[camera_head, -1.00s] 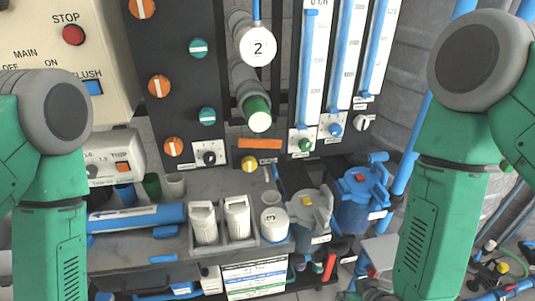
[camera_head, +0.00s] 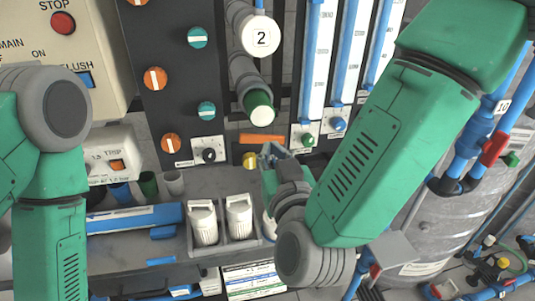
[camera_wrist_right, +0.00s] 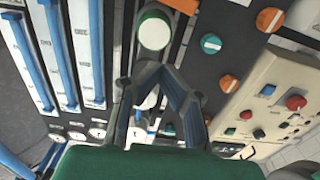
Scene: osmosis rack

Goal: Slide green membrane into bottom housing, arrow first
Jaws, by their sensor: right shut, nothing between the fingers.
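The green membrane (camera_head: 258,100) sits in the mouth of the grey bottom housing (camera_head: 248,72), with a short green length and its white end showing. Its round white end with a green rim also shows in the right wrist view (camera_wrist_right: 154,32). Whether an arrow is on it cannot be seen. My right gripper (camera_head: 270,150) is shut and empty, just below the membrane's end and apart from it in the head view. Its fingers come together in the right wrist view (camera_wrist_right: 158,73). Of my left side only the arm shows; its gripper is out of view.
The upper housing has a white cap marked 2 (camera_head: 261,37). Blue flow meters (camera_head: 318,60) stand right of the housings, and orange and teal knobs (camera_head: 155,79) sit left. Two white bottles (camera_head: 203,222) stand in a grey holder below. A blue tube (camera_head: 135,218) lies on the bench.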

